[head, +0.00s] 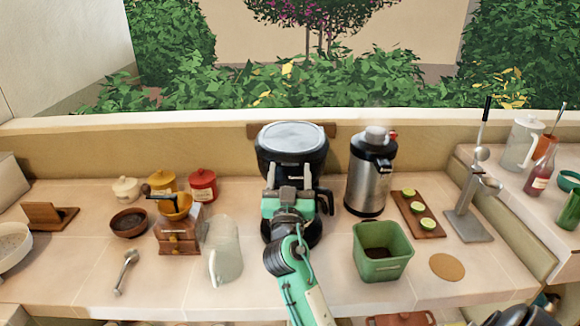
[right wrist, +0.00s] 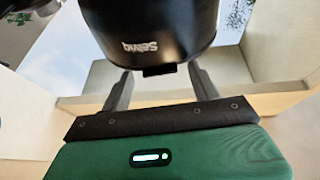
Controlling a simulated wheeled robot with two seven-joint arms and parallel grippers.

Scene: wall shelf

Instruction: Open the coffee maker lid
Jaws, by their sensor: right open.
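The coffee maker (head: 291,157) is black and stands upright on the counter near the back wall. Its round lid (head: 290,136) looks flat and pale on top and appears closed. My right gripper (head: 291,186) is in front of the coffee maker's upper body, below the lid. In the right wrist view, the coffee maker (right wrist: 155,25) fills the top middle with its lettering upside down. The open fingers of my right gripper (right wrist: 160,76) stand either side of a small black tab (right wrist: 159,70) on its edge. I cannot tell whether they touch it. My left gripper is out of view.
A steel flask (head: 368,180) stands close to the right of the coffee maker. A green bin (head: 382,262) is nearer on the right. A glass jug (head: 224,260) and a wooden grinder (head: 178,236) are to the left.

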